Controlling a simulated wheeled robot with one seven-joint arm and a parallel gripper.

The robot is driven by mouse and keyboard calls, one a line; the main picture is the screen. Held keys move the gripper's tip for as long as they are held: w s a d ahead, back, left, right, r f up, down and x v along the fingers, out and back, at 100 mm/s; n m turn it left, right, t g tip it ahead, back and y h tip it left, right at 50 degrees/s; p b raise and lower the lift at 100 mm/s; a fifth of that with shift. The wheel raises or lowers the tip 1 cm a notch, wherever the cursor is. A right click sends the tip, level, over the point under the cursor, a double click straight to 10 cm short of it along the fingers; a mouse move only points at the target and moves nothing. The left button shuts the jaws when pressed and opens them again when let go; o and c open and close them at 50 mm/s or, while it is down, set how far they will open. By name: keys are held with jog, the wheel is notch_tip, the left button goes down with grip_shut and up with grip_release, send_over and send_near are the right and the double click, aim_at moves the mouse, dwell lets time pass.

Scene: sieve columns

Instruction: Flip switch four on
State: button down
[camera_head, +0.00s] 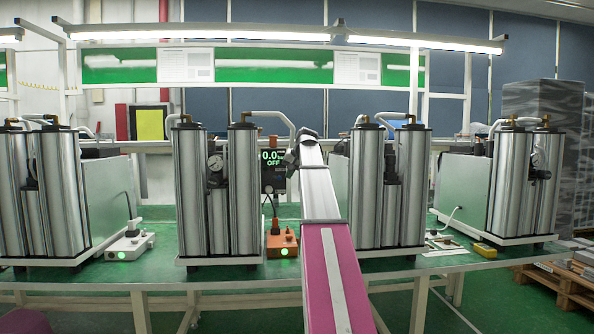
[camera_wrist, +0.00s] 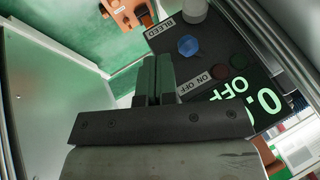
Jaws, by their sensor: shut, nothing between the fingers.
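My gripper (camera_wrist: 156,68) is shut and empty in the wrist view, with its fingertips beside the lower edge of a black control panel. The panel (camera_wrist: 226,54) carries "BLEED" and "ON OFF" labels, a blue knob (camera_wrist: 188,46), a white knob (camera_wrist: 194,10), and a dark red and a green button. Its green display reads "OFF". In the head view the panel (camera_head: 272,157) stands between two column units, reading "0.0 OFF". My gripper (camera_head: 292,158) is at its right edge there, small and partly hidden by my arm. No number four is readable on any switch.
An orange box (camera_head: 282,239) with a lit green button sits below the panel; part of it shows in the wrist view (camera_wrist: 124,13). A white box (camera_head: 130,242) with a green light is left. Silver columns (camera_head: 215,200) stand close on both sides of the panel.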

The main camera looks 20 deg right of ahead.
jog(key=shift+w+a+f, duration=0.1)
jog(key=shift+w+a, duration=0.15)
jog(key=shift+a, duration=0.35)
jog(key=shift+s+a+m+h, duration=0.2)
jog(key=shift+a+m+h, duration=0.25)
jog(key=shift+m, duration=0.35)
jog(key=shift+s+a+m+t+h, duration=0.15)
jog(key=shift+a+m+h, duration=0.55)
jog(key=shift+a+m, duration=0.45)
jog(key=shift+a+m+t+h, duration=0.15)
jog(key=shift+a+m+h, duration=0.5)
jog(key=shift+a+m, duration=0.5)
jog(key=shift+d, duration=0.15)
jog(key=shift+w+d, duration=0.4)
jog(key=shift+d, duration=0.25)
